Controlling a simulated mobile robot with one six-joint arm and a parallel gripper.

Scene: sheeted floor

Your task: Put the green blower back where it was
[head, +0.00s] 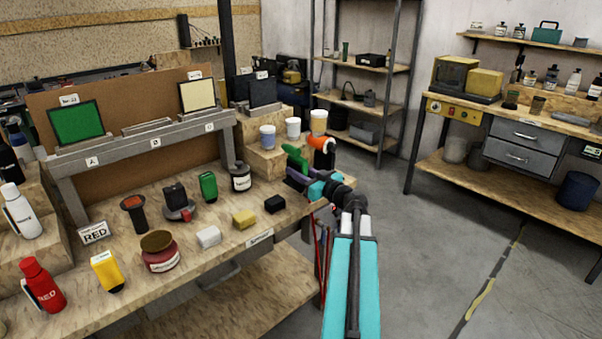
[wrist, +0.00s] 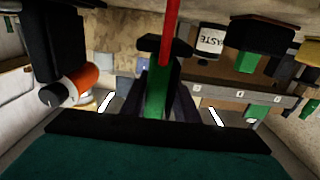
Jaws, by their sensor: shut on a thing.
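The green blower (head: 296,157) is held in my gripper (head: 298,175) above the right end of the wooden workbench. In the wrist view the green blower (wrist: 155,95) sits between the two dark fingers of my gripper (wrist: 162,105), and a thin red part stands up from it. The fingers are shut on it. In the head view its lower part is hidden by the gripper. Where it stood before cannot be told from these frames.
A black and orange tool (head: 322,150) stands close beside the held blower. Cups (head: 292,128) stand on wooden steps behind. The floor at right is clear.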

